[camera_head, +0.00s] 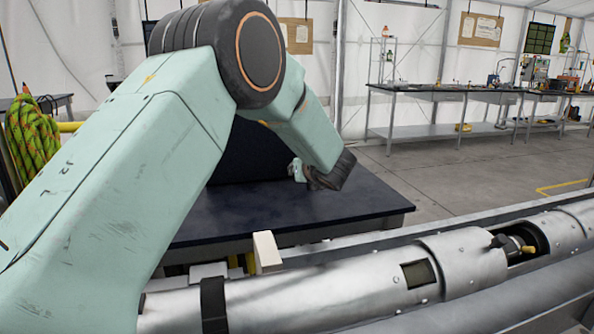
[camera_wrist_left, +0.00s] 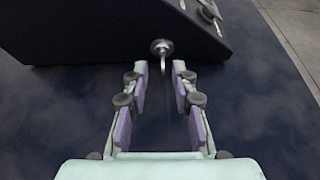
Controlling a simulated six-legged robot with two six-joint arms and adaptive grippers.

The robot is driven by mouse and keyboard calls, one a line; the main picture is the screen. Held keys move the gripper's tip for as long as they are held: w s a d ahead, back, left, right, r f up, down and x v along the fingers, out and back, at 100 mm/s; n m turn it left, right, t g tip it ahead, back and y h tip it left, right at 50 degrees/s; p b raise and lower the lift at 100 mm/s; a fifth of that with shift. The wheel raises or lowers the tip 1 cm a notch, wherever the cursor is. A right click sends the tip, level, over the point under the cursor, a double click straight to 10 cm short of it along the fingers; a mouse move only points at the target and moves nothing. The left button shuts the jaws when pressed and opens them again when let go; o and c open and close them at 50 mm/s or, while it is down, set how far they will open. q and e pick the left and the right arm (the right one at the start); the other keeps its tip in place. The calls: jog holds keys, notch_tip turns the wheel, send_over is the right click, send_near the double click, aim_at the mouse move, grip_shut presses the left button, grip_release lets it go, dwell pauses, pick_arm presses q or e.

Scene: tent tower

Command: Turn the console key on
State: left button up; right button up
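The dark console (camera_wrist_left: 90,28) stands on the dark table top (camera_wrist_left: 50,110) in the left wrist view, with a small silver key (camera_wrist_left: 161,46) at its lower front edge. My left gripper (camera_wrist_left: 160,68) is open, with its two fingers apart on either side of the key's line. The key lies just ahead of and between the fingertips; whether they touch it I cannot tell. In the head view the console (camera_head: 250,150) is mostly hidden behind my left arm, and the key cannot be made out. My right gripper is not in view.
A large silver metal cylinder (camera_head: 340,290) lies across the front. A pale block (camera_head: 267,251) stands beside it. Long workbenches (camera_head: 440,92) with equipment line the back right. Open grey floor (camera_head: 400,160) lies between. A coiled green rope (camera_head: 32,140) hangs at the left.

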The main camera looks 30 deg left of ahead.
pick_arm(q)
jog(key=shift+w+a+f, duration=0.15)
jog(key=shift+w, duration=0.2)
jog(key=shift+w+a+f, duration=0.15)
jog(key=shift+w, duration=0.2)
jog(key=shift+a+f, duration=0.15)
jog(key=shift+a, duration=0.4)
jog(key=shift+w+d, duration=0.2)
jog(key=shift+d, duration=0.05)
jog(key=c, duration=0.3)
jog(key=shift+s+a, duration=0.15)
grip_shut()
